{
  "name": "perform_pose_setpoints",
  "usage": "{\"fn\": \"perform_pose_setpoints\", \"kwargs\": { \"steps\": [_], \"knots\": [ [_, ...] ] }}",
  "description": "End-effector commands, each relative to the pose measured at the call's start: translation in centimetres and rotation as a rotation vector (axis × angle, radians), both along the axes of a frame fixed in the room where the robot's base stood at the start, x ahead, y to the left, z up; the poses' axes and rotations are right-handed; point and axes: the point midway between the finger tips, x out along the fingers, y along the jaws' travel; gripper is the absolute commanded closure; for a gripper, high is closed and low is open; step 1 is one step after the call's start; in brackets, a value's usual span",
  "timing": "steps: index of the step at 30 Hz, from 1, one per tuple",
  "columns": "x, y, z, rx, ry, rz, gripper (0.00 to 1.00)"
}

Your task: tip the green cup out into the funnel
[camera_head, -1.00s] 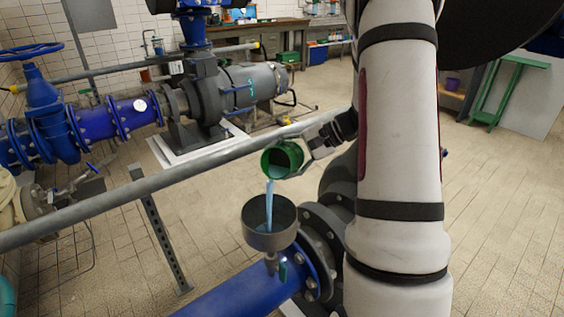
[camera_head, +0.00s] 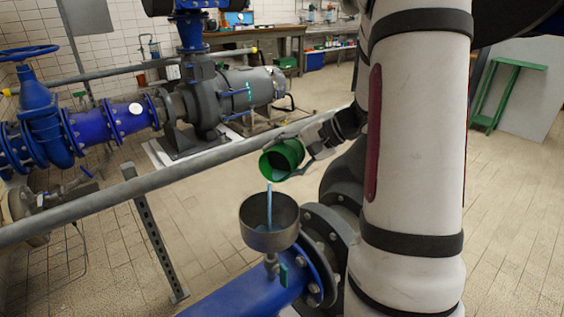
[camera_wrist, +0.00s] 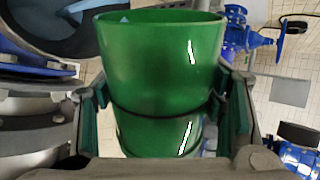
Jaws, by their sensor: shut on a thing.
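The green cup (camera_head: 281,159) is tilted over the funnel in the head view, its mouth facing left and down. A thin blue stream (camera_head: 269,200) falls from its lip into the grey funnel (camera_head: 268,228). The funnel stands upright on the blue pipe. My gripper (camera_head: 306,158) is shut on the cup from its right side, above the funnel and apart from it. The cup (camera_wrist: 160,65) also fills the middle of the wrist view, with a gripper finger on each side. In the wrist view the funnel (camera_wrist: 55,30) shows at the upper left with blue liquid in it.
A grey rail (camera_head: 100,208) runs slantwise just behind the cup and funnel. The blue pipe (camera_head: 250,298) and its dark flange lie under and beside the funnel. A pump with a grey motor (camera_head: 248,88) stands behind.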

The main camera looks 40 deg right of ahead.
Motion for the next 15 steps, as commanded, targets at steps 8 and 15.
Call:
{"fn": "perform_pose_setpoints", "kwargs": {
  "steps": [8,15],
  "knots": [
    [-0.05,0.17,-0.42,-0.047,-0.028,0.000,0.81],
    [-0.10,0.28,-0.63,-0.085,-0.050,0.001,0.81]
  ]
}}
